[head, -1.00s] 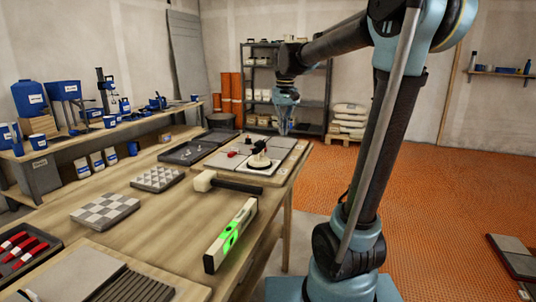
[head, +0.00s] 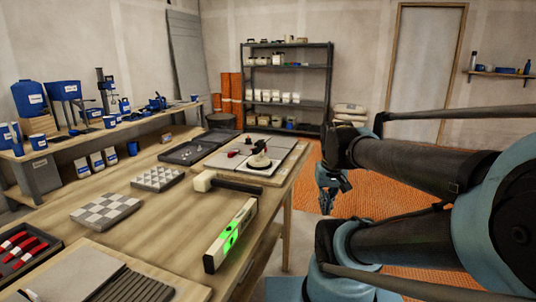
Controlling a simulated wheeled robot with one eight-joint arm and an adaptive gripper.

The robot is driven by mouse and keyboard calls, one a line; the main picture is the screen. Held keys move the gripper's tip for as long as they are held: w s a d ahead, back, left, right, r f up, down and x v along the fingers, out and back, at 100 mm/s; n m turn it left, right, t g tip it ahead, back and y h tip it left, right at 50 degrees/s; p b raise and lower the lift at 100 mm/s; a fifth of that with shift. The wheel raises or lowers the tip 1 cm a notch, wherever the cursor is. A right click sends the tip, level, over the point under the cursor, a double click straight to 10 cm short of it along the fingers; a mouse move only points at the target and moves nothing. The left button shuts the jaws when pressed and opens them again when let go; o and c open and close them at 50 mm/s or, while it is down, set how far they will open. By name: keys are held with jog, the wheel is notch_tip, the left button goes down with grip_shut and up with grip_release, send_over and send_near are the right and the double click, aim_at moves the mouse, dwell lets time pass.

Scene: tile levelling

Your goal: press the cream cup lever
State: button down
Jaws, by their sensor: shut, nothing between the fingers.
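The cream cup (head: 259,161) sits on a grey tile near the far right end of the workbench. Its dark lever (head: 258,147) shows on top of it, too small to tell its exact angle. My gripper (head: 329,207) hangs pointing down to the right of the bench, beyond its right edge, apart from the cup and over the orange floor. Its fingers look shut and hold nothing.
A white-headed mallet (head: 204,181) and a spirit level with green marks (head: 230,236) lie on the bench in front of the tiles. A dark tray (head: 184,152) is left of the tiles. Shelves (head: 288,46) stand at the back wall.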

jog(key=s+f, duration=0.3)
jog(key=f, duration=0.1)
jog(key=shift+d, duration=0.4)
jog(key=shift+w, duration=0.1)
jog(key=w+a+r+m, duration=0.1)
jog(key=w+a+r, duration=0.2)
jog(key=w+r, duration=0.65)
jog(key=w+a+r+m, duration=0.1)
jog(key=w+a+r, duration=0.3)
jog(key=w+r, duration=0.55)
jog(key=w+a+r+m, duration=0.2)
jog(key=w+a+r, duration=1.1)
jog(key=w, duration=0.3)
jog(key=shift+a+g, duration=0.4)
jog(key=shift+a, duration=0.35)
jog(key=shift+f, duration=0.1)
notch_tip(320, 180, down, 14)
jog(key=w, duration=0.1)
jog(key=shift+w+d, duration=0.2)
jog(key=shift+d, duration=0.1)
